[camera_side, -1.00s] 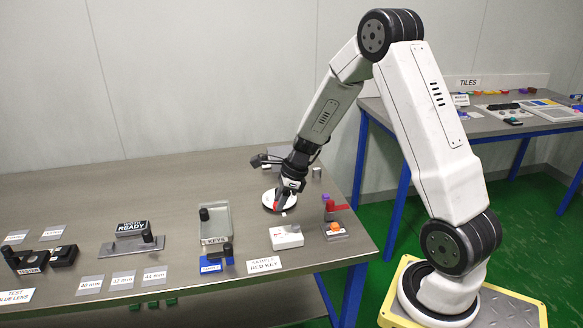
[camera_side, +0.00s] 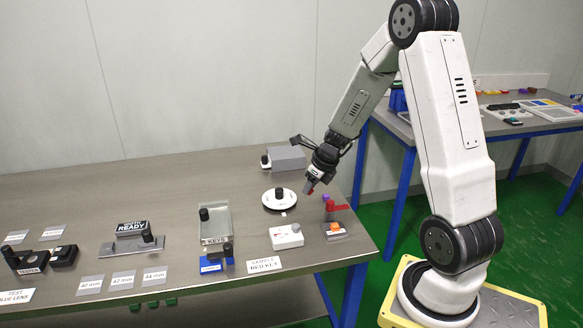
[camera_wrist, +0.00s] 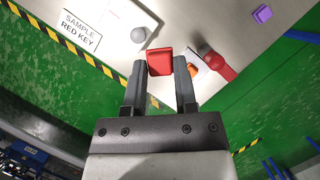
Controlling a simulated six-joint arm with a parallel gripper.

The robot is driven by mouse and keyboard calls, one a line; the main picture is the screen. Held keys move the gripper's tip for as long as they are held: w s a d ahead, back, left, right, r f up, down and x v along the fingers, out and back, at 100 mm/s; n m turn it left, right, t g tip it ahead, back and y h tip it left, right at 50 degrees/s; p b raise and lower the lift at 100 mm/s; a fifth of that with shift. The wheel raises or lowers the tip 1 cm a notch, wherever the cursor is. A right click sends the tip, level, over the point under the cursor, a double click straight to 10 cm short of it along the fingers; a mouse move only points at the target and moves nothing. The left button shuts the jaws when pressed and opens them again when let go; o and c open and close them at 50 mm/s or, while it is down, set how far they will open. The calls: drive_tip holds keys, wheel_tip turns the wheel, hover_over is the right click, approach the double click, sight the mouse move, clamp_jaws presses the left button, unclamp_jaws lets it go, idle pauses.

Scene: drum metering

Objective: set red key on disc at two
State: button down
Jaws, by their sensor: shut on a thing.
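My gripper (camera_side: 311,190) is shut on the red key (camera_wrist: 160,62), a small red block between the fingertips in the wrist view. In the side view the gripper hangs above the bench, right of the disc and apart from it. The white disc (camera_side: 269,203) lies on the bench with a black knob (camera_side: 279,193) at its middle. Small marks on its rim are too small to read. The disc is not visible in the wrist view.
A white box (camera_side: 287,237) with a grey knob (camera_wrist: 138,35) stands in front of the disc. A red-handled fixture (camera_side: 331,207) with an orange piece (camera_side: 335,227) stands near the bench's right end, beside a purple block (camera_wrist: 262,14). A grey block (camera_side: 287,158) stands behind the disc.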

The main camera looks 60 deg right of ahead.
drive_tip(key=w+d+f, duration=0.4)
drive_tip(key=w, duration=0.4)
approach(281, 204)
drive_tip(key=shift+w+a+f, duration=0.35)
drive_tip(key=shift+w+f, duration=0.2)
drive_tip(key=shift+f, duration=0.15)
drive_tip(key=shift+w+d+f, duration=0.2)
drive_tip(key=shift+w+f, duration=0.25)
drive_tip(key=shift+f, duration=0.1)
drive_tip(key=shift+f, duration=0.1)
drive_tip(key=shift+w+d+f, duration=0.1)
drive_tip(key=shift+w+f, duration=0.1)
drive_tip(key=shift+f, duration=1.55)
drive_tip(key=shift+f, duration=0.1)
drive_tip(key=shift+c, duration=2)
unclamp_jaws()
